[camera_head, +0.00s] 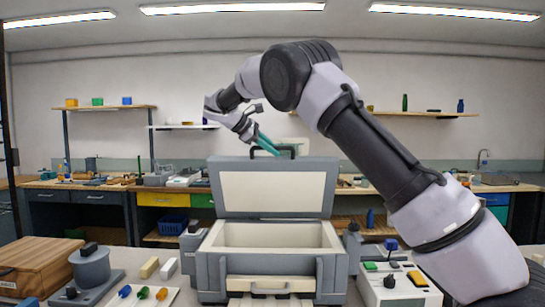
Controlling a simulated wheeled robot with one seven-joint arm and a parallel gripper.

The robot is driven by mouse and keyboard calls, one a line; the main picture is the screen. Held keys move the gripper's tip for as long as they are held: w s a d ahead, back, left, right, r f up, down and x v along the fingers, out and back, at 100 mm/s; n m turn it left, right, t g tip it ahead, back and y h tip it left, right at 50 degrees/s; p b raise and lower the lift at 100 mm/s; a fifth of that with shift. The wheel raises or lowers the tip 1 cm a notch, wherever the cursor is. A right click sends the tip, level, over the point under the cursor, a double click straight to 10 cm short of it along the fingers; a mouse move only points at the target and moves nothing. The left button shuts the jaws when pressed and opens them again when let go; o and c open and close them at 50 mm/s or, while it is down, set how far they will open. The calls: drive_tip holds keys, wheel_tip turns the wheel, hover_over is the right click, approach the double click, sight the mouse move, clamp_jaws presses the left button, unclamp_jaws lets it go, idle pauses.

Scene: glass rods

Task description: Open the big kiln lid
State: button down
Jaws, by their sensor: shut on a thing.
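The big kiln (210,270) is a grey box with a cream inside, standing on the bench in front of me. Its lid (275,193) stands raised and about upright at the back, its cream inner face towards me, and the chamber is open and looks empty. A dark handle (290,148) sticks up from the lid's top edge. My gripper (268,146) reaches down from the upper left with its teal fingers at the left side of this handle, shut on it. The fingertips are partly hidden behind the lid's edge.
A wooden box (38,262) and a grey round pot (90,268) stand left of the kiln, near coloured-handled tools (143,292). A control box (395,283) with coloured buttons stands at the right. My arm spans the right side. Benches and shelves line the back wall.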

drive_tip(key=shift+w+r, duration=0.15)
drive_tip(key=shift+w, duration=0.25)
drive_tip(key=c, duration=0.8)
unclamp_jaws()
drive_tip(key=v, duration=1)
drive_tip(key=shift+s+a+r, duration=0.15)
drive_tip(key=shift+a+r, duration=0.05)
drive_tip(key=shift+a, duration=0.1)
